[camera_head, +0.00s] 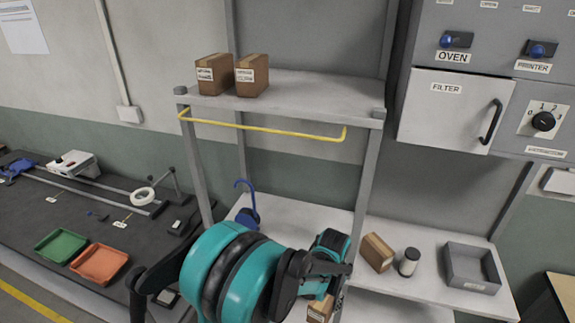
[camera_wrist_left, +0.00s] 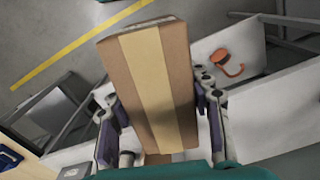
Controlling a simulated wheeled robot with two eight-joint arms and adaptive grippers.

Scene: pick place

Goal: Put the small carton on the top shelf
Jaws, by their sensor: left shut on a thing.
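My left gripper (camera_head: 322,284) is shut on a small brown carton (camera_head: 319,309) in front of the rack's lower shelf. In the left wrist view the carton (camera_wrist_left: 150,70), with a lighter tape band, sits between the two fingers of the gripper (camera_wrist_left: 160,115). In the head view my arm and gripper hide most of it. The top shelf (camera_head: 310,92) is a grey board at the upper middle, above the gripper. Two brown labelled cartons (camera_head: 214,74) (camera_head: 251,76) stand side by side at its left end. My right gripper is not in view.
A yellow rail (camera_head: 262,128) runs along the top shelf's front. The top shelf's middle and right are clear. The lower shelf holds a blue hook (camera_head: 247,210), another carton (camera_head: 377,252), a dark jar (camera_head: 408,262) and a grey bin (camera_head: 470,277). Rack posts (camera_head: 367,180) stand near my arm.

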